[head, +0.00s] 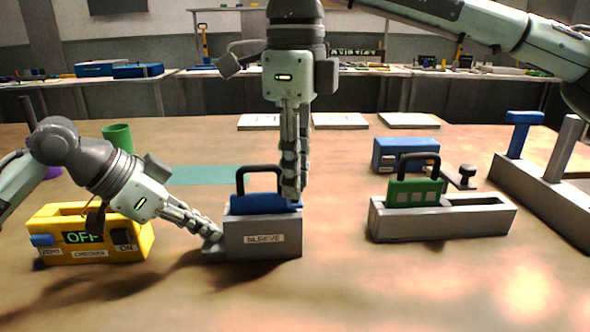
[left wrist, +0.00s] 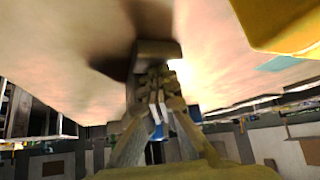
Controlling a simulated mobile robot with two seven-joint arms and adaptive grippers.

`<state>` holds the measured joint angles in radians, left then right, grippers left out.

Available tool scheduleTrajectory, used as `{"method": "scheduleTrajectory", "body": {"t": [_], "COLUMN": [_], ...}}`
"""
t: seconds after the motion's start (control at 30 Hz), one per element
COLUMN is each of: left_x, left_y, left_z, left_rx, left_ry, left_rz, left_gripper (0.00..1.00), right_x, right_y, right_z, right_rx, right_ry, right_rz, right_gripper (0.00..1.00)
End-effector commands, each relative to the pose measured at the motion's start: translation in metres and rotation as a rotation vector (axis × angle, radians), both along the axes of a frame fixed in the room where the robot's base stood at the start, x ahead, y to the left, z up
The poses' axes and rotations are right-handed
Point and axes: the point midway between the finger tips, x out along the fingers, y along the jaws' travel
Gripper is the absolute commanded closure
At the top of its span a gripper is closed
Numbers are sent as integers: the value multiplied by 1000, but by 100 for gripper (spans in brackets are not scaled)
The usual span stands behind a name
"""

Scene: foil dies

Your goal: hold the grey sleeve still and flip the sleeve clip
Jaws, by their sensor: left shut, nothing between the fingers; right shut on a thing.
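The grey sleeve (head: 262,241) stands on the table in the head view, labelled SLEEVE, with a blue block (head: 256,203) with a dark handle in it. My right gripper (head: 291,192) comes down from above and is shut at the sleeve's right end, over the blue block's end; its exact contact is hidden. My left gripper (head: 214,234) is shut and empty at the sleeve's left end, above a low grey foot (head: 213,252). The sleeve clip cannot be made out clearly. The left wrist view shows the shut left fingers (left wrist: 160,102) close to a grey-brown part (left wrist: 156,49).
A yellow checker (head: 140,246) reading OFF stands left of the sleeve, under my left arm. A grey tray (head: 440,224) with a green handled block (head: 413,192) stands right. A blue box (head: 405,152) and a dark stand (head: 464,178) lie behind it. The front table is clear.

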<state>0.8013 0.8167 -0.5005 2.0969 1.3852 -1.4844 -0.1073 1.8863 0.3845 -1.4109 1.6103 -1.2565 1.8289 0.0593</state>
Motion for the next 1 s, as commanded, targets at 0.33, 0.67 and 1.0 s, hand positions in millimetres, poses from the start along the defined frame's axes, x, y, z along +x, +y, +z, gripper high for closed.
{"method": "scheduleTrajectory", "body": {"t": [0.33, 0.67, 1.0], "left_x": [-2, -2, -2], "left_y": [1, 0, 0], "left_z": [-7, -7, -7], "left_rx": [10, 9, 9], "left_ry": [16, 15, 15], "left_rz": [-2, -2, -2], "left_gripper": [100, 100, 100], "right_x": [8, 21, 25], "right_y": [3, 3, 3], "right_z": [10, 23, 28], "right_rx": [-6, -30, -19], "right_ry": [141, 373, 404], "right_rz": [-1, 6, 4], "right_gripper": [100, 100, 100]}}
